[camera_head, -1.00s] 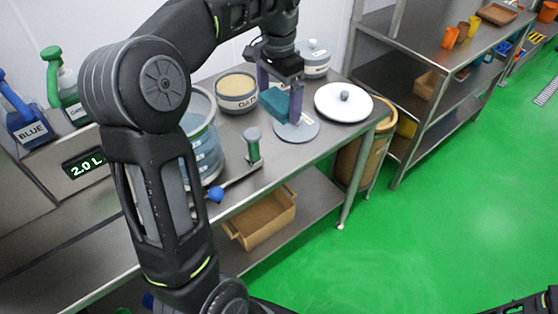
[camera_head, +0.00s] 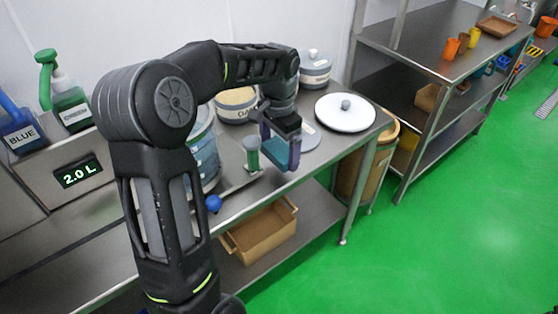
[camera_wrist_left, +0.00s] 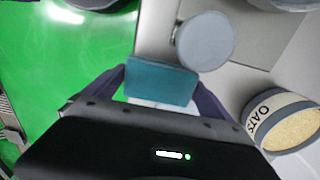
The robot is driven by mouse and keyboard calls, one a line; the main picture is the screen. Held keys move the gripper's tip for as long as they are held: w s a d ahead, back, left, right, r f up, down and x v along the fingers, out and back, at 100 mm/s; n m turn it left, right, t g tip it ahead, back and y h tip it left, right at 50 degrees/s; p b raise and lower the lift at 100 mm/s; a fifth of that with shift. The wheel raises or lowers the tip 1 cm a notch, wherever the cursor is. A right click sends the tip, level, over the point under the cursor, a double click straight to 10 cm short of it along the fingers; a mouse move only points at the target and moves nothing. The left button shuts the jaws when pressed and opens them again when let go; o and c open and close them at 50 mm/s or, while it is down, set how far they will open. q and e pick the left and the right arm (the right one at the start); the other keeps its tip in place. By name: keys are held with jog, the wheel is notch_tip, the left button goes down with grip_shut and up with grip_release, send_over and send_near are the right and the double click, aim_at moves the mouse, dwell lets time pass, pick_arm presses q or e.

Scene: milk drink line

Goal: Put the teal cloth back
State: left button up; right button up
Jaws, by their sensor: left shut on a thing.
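In the left wrist view the teal cloth (camera_wrist_left: 160,82) spans the space between the two purple fingers. A flat grey disc (camera_head: 311,138) lies on the table just behind and to the right of the gripper, partly hidden by it. My right gripper is not in view.
A white round lid (camera_head: 345,113) lies at the table's right end. The oats tub (camera_head: 235,110) stands behind the gripper, and it also shows in the left wrist view (camera_wrist_left: 283,122). A clear pail (camera_head: 203,150) stands to the left.

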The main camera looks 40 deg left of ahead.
aim_at(279, 149)
pick_arm(q)
jog(key=shift+f, duration=2.2)
jog(key=shift+f, duration=0.1)
jog(key=shift+f, duration=0.15)
jog(key=o, duration=0.9)
jog(key=shift+o, duration=0.2)
notch_tip(279, 149, up, 12)
jog(key=shift+r, duration=0.25)
